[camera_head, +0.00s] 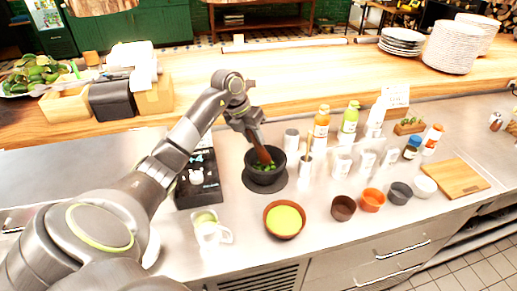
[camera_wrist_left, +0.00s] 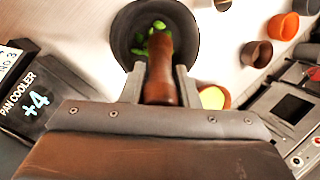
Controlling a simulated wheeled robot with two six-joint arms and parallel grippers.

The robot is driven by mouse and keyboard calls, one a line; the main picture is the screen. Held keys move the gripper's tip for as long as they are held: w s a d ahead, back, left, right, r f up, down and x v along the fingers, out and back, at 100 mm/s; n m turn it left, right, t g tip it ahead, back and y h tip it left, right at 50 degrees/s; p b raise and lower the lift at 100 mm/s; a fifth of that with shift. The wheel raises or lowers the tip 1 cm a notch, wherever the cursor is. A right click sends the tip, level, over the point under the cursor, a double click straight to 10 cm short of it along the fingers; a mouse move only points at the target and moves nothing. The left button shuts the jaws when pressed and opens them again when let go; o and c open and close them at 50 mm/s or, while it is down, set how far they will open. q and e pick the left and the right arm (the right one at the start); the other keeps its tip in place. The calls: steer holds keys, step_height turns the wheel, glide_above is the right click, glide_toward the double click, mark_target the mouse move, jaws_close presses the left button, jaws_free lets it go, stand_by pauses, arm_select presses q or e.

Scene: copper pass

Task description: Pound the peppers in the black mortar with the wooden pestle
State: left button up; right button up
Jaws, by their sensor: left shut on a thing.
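The black mortar (camera_head: 265,174) stands on a dark round mat on the steel counter, and it also shows in the left wrist view (camera_wrist_left: 122,40). Green peppers (camera_head: 262,166) lie inside it, and they also show in the left wrist view (camera_wrist_left: 141,46). My left gripper (camera_head: 253,126) is above the mortar, shut on the brown wooden pestle (camera_head: 263,151). In the left wrist view the pestle (camera_wrist_left: 159,60) stands between the fingers, its lower end over or among the peppers. Whether it touches the mortar's bottom is hidden. My right gripper is not in view.
A black pan cooler (camera_head: 200,187) stands left of the mortar. A bowl with yellow contents (camera_head: 285,219) and a glass jug (camera_head: 211,229) are in front. Small cups, bottles and a wooden board (camera_head: 456,178) fill the right side. A wooden shelf (camera_head: 300,75) runs behind.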

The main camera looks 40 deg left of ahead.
mark_target(254, 144)
arm_select(q)
steer(key=shift+f+b, duration=1.35)
steer(key=shift+f, duration=0.2)
steer(key=shift+r+p, duration=1)
steer(key=shift+r, duration=0.6)
steer(key=shift+f, duration=0.2)
step_height(254, 144, down, 3)
steer(key=b, duration=0.2)
steer(key=shift+r+b, duration=0.1)
steer(key=shift+b, duration=0.3)
steer(key=shift+r+p, duration=0.75)
steer(key=shift+r, duration=0.8)
